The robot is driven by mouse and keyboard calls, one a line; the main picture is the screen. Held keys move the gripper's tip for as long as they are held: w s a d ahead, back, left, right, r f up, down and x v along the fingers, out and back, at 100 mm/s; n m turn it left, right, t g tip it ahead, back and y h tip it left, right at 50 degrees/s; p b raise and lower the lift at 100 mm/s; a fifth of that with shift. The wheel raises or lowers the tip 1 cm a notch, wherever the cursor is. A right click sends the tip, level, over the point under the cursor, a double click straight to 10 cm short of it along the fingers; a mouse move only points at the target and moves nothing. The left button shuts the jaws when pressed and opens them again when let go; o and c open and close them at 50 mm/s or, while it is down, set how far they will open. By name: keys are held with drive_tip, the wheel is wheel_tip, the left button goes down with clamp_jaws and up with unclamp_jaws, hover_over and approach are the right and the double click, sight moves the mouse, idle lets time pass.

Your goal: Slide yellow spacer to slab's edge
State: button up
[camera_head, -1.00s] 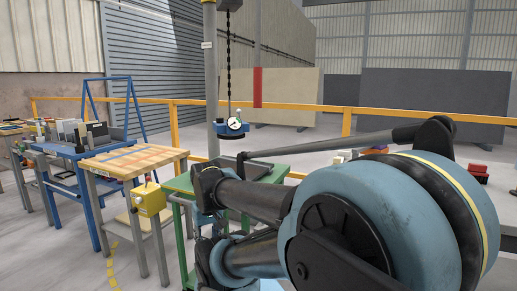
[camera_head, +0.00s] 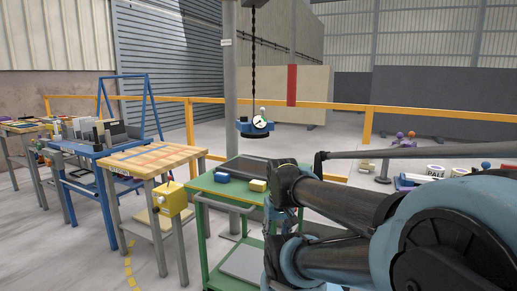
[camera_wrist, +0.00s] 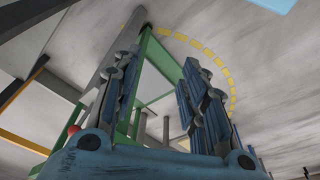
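A small yellow block (camera_head: 258,185), which looks like the spacer, lies on the green cart (camera_head: 225,196) near the front right of a dark slab (camera_head: 243,167). I cannot tell whether it rests on the slab or just beside it. A small blue block (camera_head: 221,177) lies to its left. My gripper (camera_wrist: 160,95) shows in the wrist view with its two fingers wide apart and nothing between them. The green cart's legs (camera_wrist: 154,52) show beyond the fingers. In the head view my arm hides the gripper and the cart's right side.
A wooden-topped table (camera_head: 152,158) with a yellow box (camera_head: 171,200) stands left of the cart. A blue rack (camera_head: 95,145) stands farther left. A blue device (camera_head: 256,126) hangs on a chain above the cart. A yellow rail (camera_head: 367,125) runs behind.

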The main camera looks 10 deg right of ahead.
drive_tip(key=o, duration=0.7)
wheel_tip(320, 180, up, 2)
drive_tip(key=shift+r, duration=0.1)
drive_tip(key=shift+o, duration=0.2)
wheel_tip(320, 180, up, 19)
drive_tip(key=m+g, duration=0.2)
drive_tip(key=m, duration=0.5)
hover_over(258, 181)
drive_tip(key=f, duration=1.7)
drive_tip(key=shift+s+a+f, duration=0.15)
drive_tip(key=shift+s+f, duration=0.1)
drive_tip(key=shift+s, duration=0.15)
drive_tip(key=c, duration=1.2)
drive_tip(key=shift+o, duration=0.2)
drive_tip(key=shift+w, duration=0.2)
drive_tip(key=shift+w+d, duration=0.25)
drive_tip(key=shift+w, duration=0.15)
